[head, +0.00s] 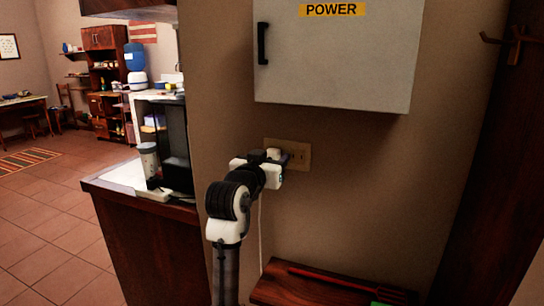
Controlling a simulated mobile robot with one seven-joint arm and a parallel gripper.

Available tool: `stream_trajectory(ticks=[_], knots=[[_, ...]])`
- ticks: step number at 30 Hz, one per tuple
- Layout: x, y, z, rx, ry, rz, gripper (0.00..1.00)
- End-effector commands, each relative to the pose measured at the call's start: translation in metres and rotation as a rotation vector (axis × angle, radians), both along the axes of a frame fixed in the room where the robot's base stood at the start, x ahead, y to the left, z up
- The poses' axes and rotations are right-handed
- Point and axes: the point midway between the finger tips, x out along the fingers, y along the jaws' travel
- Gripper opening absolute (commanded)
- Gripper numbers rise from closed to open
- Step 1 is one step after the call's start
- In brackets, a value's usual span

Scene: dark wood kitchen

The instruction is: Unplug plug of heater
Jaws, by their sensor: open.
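A beige wall outlet (303,157) is set in the wall below the power box. A small white plug (273,154) shows at the outlet's left side, partly hidden by my gripper. A thin white cord (260,232) hangs down the wall below it. My gripper (282,161) is open, with its fingers close around or beside the plug; I cannot tell whether they touch it. The heater itself is not clearly visible.
A white box labelled POWER (340,55) with a black handle hangs just above the outlet. A wooden shelf (300,288) holding a red item is below. A counter (150,215) stands left, and a dark wooden post (490,150) is right.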

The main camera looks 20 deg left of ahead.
Motion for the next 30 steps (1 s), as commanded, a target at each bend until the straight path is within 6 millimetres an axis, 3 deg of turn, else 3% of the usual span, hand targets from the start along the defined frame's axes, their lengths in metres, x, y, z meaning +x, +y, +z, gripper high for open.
stream_trajectory(ticks=[18, 30], knots=[[0.0000, 0.0001, -0.0002, 0.000, 0.000, 0.000, 0.53], [-0.0001, 0.0002, -0.0001, 0.000, 0.000, 0.000, 0.02]])
